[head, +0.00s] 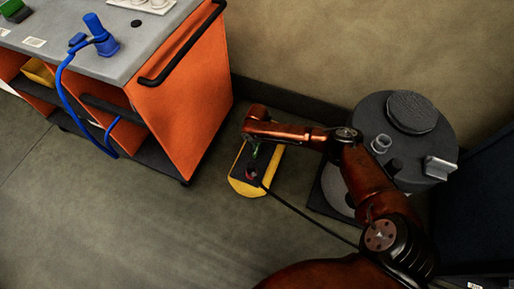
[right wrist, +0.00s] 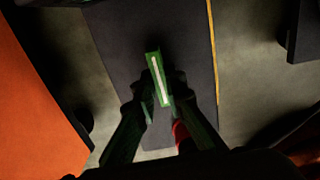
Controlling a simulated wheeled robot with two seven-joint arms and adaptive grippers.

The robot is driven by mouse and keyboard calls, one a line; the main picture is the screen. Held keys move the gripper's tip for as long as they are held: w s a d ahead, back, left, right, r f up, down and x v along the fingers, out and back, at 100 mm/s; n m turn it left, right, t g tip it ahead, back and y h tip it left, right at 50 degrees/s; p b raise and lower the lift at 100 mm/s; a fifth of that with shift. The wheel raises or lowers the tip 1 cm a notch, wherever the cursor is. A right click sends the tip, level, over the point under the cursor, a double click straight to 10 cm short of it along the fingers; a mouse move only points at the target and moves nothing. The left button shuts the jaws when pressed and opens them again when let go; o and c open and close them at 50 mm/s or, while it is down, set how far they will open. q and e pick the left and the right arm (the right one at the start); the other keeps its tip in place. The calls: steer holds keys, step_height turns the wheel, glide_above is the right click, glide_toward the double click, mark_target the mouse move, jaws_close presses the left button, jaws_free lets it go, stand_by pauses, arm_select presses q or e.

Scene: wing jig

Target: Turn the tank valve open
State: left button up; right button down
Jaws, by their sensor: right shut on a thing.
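A low yellow unit with a dark top (head: 246,188), apparently the tank, stands on the floor beside the orange cart. In the right wrist view its dark top (right wrist: 190,40) has a yellow edge. A green bar with a pale stripe (right wrist: 158,78), perhaps the valve handle, lies between the fingers of my right gripper (right wrist: 161,97). In the head view my right gripper (head: 254,152) points down over the dark top and is shut on the bar. A small red part (right wrist: 181,132) shows beside the fingers. The valve's body is hidden. My left gripper is not in view.
An orange cart (head: 187,95) with a black handle stands at the left, with a blue hose tool (head: 103,38) on top. A grey round drum (head: 430,150) stands at the right, partly behind my arm. A dark cable crosses the floor. Floor is clear at lower left.

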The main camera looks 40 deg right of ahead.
steer(key=c, duration=2)
jaws_free()
